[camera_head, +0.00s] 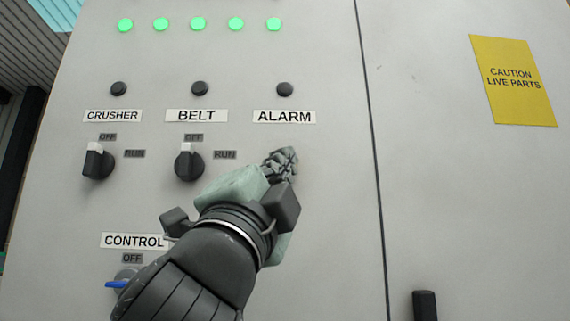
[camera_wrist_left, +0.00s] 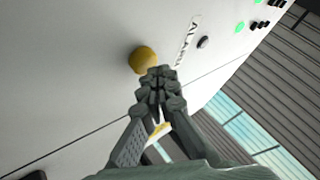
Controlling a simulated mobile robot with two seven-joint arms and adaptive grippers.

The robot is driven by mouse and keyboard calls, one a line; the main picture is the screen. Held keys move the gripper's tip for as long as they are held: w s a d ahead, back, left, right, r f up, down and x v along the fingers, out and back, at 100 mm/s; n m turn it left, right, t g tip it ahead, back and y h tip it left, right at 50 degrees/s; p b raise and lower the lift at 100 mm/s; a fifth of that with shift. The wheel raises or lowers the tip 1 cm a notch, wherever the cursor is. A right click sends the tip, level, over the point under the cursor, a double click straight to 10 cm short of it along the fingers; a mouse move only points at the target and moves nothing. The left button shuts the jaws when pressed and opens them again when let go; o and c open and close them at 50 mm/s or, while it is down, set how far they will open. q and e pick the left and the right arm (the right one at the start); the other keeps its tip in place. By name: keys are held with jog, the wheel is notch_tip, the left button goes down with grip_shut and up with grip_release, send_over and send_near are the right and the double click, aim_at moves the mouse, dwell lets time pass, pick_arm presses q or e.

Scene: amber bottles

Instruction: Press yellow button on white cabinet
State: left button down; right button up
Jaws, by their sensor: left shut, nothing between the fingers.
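The white cabinet (camera_head: 330,215) fills most of the head view. The yellow button (camera_wrist_left: 142,60) shows on its face in the left wrist view, near the ALARM label (camera_wrist_left: 187,42). In the head view the button is hidden behind my left gripper (camera_head: 284,160), which is below the ALARM label. My left gripper (camera_wrist_left: 157,80) is shut and empty. Its fingertips overlap the lower right edge of the button in the wrist view; I cannot tell whether they touch it. My right gripper is not in view.
Two black selector knobs, CRUSHER (camera_head: 97,160) and BELT (camera_head: 188,163), stick out left of my gripper. A blue-handled CONTROL switch (camera_head: 120,283) is below them. A black handle (camera_head: 425,305) stands at the lower right. A yellow caution sign (camera_head: 512,80) is flat on the right door.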

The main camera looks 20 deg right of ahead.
pick_arm(q)
jog(key=shift+s+a, duration=0.1)
jog(key=shift+s, duration=0.25)
jog(key=shift+s+a, duration=0.25)
jog(key=shift+s, duration=0.55)
jog(key=shift+s+a, duration=0.2)
jog(key=shift+s, duration=0.6)
jog(key=shift+s+a, duration=0.25)
jog(key=shift+s, duration=0.55)
